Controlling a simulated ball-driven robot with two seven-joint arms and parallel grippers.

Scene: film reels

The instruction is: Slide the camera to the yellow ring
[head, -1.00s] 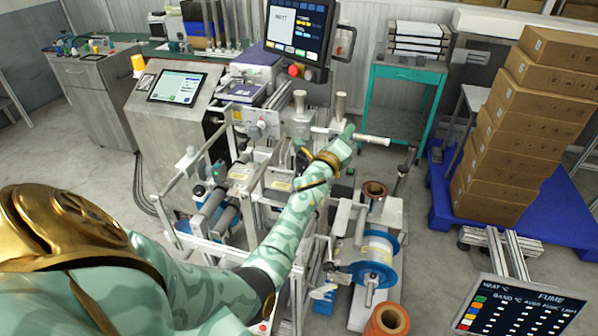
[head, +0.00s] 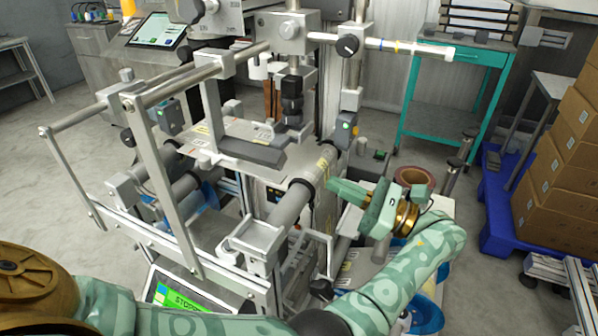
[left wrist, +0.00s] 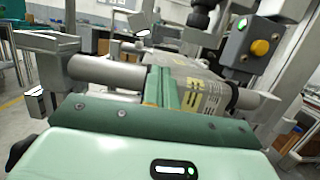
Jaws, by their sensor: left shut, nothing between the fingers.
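The camera, a black stepped cylinder (head: 292,98), hangs below a grey clamp block (head: 287,32) on the machine's horizontal cross rod. The rod runs right past a second block with a black knob. A thin yellow ring (head: 397,46) is on the pale right part of the rod, well to the right of the camera. My left gripper (head: 335,187) is shut and empty, below the rod and beside the right end of a grey roller. In the left wrist view its green fingers (left wrist: 165,88) are together in front of the roller. The right gripper is out of view.
Metal frame bars (head: 165,170) stand at the left of the machine. A sensor box (head: 343,130) with a green light is above my left gripper. A teal cart (head: 440,95) and stacked cartons (head: 560,150) stand behind to the right.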

